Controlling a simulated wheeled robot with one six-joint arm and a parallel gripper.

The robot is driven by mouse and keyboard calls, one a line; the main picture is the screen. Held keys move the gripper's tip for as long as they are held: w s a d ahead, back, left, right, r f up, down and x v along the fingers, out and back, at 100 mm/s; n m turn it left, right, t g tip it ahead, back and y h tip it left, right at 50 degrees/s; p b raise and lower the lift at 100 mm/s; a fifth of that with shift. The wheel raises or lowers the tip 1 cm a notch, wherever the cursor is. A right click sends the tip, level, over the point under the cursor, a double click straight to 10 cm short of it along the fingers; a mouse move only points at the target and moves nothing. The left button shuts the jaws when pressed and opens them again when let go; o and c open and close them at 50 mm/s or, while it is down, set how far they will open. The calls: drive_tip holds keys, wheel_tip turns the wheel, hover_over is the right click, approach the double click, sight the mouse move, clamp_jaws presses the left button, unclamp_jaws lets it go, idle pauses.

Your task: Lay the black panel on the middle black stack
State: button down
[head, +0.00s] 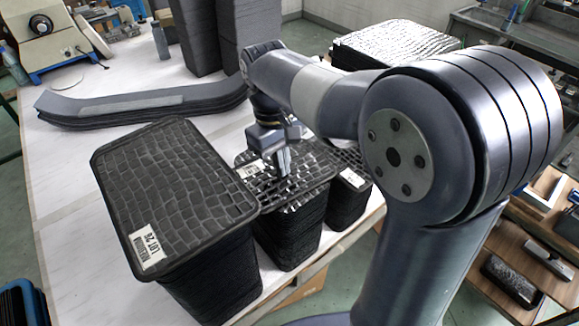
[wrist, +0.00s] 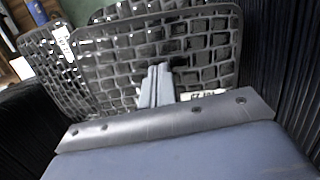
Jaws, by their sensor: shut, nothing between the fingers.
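The middle black stack (head: 290,235) stands between a taller black stack on the left and a lower one on the right. A black panel (head: 318,172) with a brick-like relief lies on top of the middle stack. A white label shows near its left edge. My gripper (head: 284,172) points down over this panel with its fingers closed and nothing held. In the wrist view the closed fingers (wrist: 156,86) stand over the panel (wrist: 115,60), near its labelled edge. I cannot tell whether the fingertips touch it.
The taller left stack (head: 175,180) carries a label reading LOT 26. The lower right stack (head: 347,205) is partly hidden by my arm. Curved dark strips (head: 140,105) lie behind on the white table (head: 65,200). Tall dark stacks (head: 195,35) stand at the back.

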drive_tip(key=shift+s+f, duration=0.2)
drive_tip(key=shift+f, duration=0.25)
drive_tip(key=shift+w+r+p, duration=0.15)
drive_tip(key=shift+r+p, duration=0.7)
drive_tip(key=shift+p, duration=0.15)
drive_tip(key=w+a+b, duration=0.1)
drive_tip(key=w+a, duration=0.6)
drive_tip(key=w, duration=0.2)
drive_tip(key=shift+w+b, duration=0.35)
drive_tip(key=shift+w, duration=0.05)
drive_tip(key=shift+s, duration=0.1)
drive_tip(key=s+d, duration=0.2)
drive_tip(key=s, duration=0.1)
drive_tip(key=s+d+p, duration=0.1)
drive_tip(key=s+d, duration=0.1)
drive_tip(key=s, duration=0.1)
drive_tip(key=s+d+p, duration=0.1)
drive_tip(key=s+d, duration=0.2)
drive_tip(key=shift+s+r, duration=0.1)
drive_tip(key=shift+s, duration=0.05)
drive_tip(key=shift+s+b, duration=0.2)
drive_tip(key=shift+b, duration=0.25)
drive_tip(key=shift+w+f+b, duration=0.1)
drive_tip(key=shift+f+b, duration=0.35)
drive_tip(key=shift+f, duration=0.1)
